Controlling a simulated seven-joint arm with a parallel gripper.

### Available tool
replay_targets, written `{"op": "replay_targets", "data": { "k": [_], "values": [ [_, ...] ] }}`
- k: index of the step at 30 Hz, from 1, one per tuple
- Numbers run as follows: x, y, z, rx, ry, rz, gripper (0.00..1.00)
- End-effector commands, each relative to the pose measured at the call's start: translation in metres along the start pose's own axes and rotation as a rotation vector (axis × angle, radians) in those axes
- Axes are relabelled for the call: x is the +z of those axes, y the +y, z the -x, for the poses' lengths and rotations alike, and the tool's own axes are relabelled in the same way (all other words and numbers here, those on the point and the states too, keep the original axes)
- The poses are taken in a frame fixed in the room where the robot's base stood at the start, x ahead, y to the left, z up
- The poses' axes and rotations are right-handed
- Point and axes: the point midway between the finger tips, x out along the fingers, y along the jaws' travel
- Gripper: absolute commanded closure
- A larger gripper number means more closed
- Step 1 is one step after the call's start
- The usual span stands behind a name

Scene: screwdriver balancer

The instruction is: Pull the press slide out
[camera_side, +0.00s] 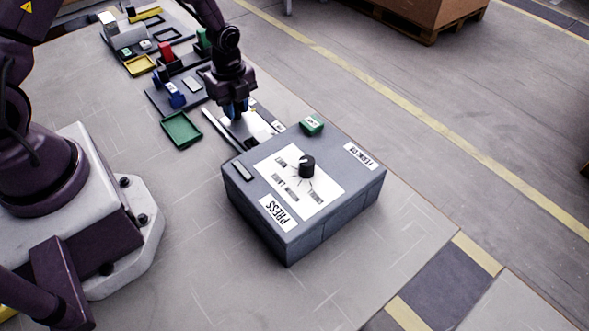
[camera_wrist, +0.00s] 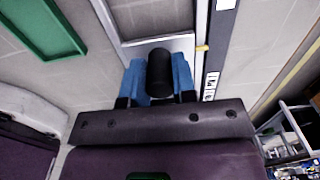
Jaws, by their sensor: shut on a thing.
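The press (camera_side: 335,205) is a grey box with a black dial (camera_side: 307,166) and a white label panel on top. The press slide (camera_side: 262,132), a pale plate beside a rail, extends from the box's far side. My gripper (camera_side: 236,112) is over the slide's outer end, pointing down. In the wrist view, its blue fingers (camera_wrist: 161,80) are shut on the slide's black handle (camera_wrist: 160,66), one on each side. The slide's grey front bar (camera_wrist: 183,43) lies just beyond the handle. In the side view my gripper hides the handle.
A green tray (camera_side: 182,129) lies left of the slide; it also shows in the wrist view (camera_wrist: 50,30). Beyond my gripper are a dark board (camera_side: 160,98) with blue and red parts and a yellow tray (camera_side: 139,65).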

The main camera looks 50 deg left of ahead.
Motion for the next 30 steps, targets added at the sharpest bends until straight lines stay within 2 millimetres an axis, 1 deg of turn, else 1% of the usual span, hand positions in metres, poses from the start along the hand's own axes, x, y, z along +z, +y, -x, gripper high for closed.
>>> {"op": "replay_targets", "data": {
  "k": [21, 25, 30],
  "values": [
    [0.044, -0.001, 0.001, -0.004, -0.001, 0.003, 0.98],
    [0.05, -0.001, 0.001, -0.004, -0.002, 0.002, 0.98],
    [0.052, -0.001, 0.001, -0.004, -0.002, 0.0, 0.98]
  ]
}}
